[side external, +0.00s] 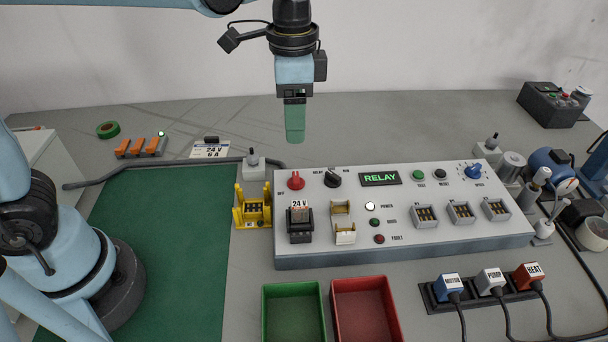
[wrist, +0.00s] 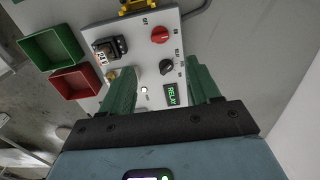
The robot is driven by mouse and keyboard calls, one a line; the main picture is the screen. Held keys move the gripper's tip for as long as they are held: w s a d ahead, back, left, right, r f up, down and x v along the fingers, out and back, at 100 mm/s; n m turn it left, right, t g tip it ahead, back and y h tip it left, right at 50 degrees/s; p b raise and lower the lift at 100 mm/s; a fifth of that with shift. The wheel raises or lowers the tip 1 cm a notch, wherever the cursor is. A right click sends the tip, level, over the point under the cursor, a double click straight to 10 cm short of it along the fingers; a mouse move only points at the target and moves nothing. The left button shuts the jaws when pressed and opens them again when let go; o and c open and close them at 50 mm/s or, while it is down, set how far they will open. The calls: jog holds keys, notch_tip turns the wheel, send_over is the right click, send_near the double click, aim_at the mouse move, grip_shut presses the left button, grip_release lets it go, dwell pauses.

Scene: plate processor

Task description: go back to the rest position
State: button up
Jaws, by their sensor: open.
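The control panel (side external: 460,248) lies below, with a lit green RELAY display (side external: 380,178), a red knob (side external: 296,181) and a black knob (side external: 333,178). A relay marked 24 V (side external: 300,222) sits in the panel's left socket.
A yellow socket holder (side external: 240,217) stands left of the panel. A green bin (side external: 266,318) and a red bin (side external: 336,318) are in front. Plugs marked MOTOR, PUMP and HEAT sit in a black power strip (side external: 432,304). The green mat (side external: 160,250) is clear.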

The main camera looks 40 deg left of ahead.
jog(key=shift+r, duration=0.1)
jog(key=s+a+f+n+t, duration=0.3)
jog(key=s+a+n+t, duration=0.4)
jog(key=a+n, duration=0.2)
jog(key=shift+s+a+f, duration=0.15)
jog(key=shift+s+a, duration=0.1)
jog(key=shift+a, duration=0.75)
jog(key=shift+c, duration=0.4)
